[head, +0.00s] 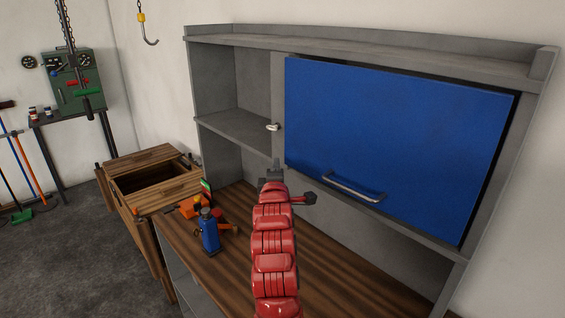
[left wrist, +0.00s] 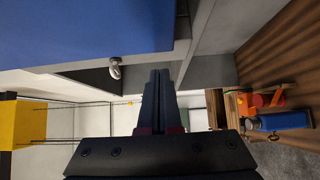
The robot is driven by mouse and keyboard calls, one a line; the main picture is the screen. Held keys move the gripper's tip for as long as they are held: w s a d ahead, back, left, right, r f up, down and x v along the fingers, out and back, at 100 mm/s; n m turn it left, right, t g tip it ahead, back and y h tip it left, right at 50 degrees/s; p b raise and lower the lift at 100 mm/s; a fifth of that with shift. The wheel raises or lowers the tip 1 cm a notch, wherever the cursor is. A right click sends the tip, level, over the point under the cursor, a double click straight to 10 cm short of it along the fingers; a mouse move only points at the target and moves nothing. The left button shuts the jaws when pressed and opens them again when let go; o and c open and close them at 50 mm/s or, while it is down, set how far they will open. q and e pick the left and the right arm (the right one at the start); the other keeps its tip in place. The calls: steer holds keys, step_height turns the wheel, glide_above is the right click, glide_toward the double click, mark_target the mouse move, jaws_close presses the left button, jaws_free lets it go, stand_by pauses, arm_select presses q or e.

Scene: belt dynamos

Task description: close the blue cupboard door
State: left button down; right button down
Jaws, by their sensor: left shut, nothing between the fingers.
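The blue cupboard door (head: 395,135) covers the right upper part of the grey cabinet (head: 350,42), with a silver bar handle (head: 355,190) near its lower edge. Thin dark gaps show along its top and right edges; I cannot tell whether it sits fully flush. In the left wrist view the blue door (left wrist: 80,30) fills the upper left. My left gripper (head: 273,168) is shut and empty, just left of the door's lower left corner and apart from the handle. Its fingers (left wrist: 158,78) point ahead in the wrist view. My right gripper is not in view.
A small silver catch (head: 272,127) sits on the cabinet's divider. A wooden drawer unit (head: 150,175) stands at left, with a hook (head: 148,32) hanging above. The open left shelves are empty.

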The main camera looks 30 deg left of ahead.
mark_target(289, 158)
arm_select(q)
steer(key=shift+w+d+r, duration=0.1)
steer(key=shift+w+d, duration=0.1)
steer(key=shift+w, duration=0.35)
steer(key=shift+w+d, duration=0.2)
steer(key=shift+w, duration=0.3)
steer(key=w+b, duration=0.2)
steer(key=b, duration=0.1)
steer(key=shift+d+f+t+h, duration=0.2)
steer(key=shift+f+t+h, duration=0.1)
steer(key=shift+h, duration=0.1)
steer(key=shift+w+d+r+m+b, duration=0.1)
steer(key=shift+d+r+m+b, duration=0.1)
steer(key=shift+m+b, duration=0.2)
steer(key=shift+a+r, duration=0.1)
steer(key=shift+r, duration=0.2)
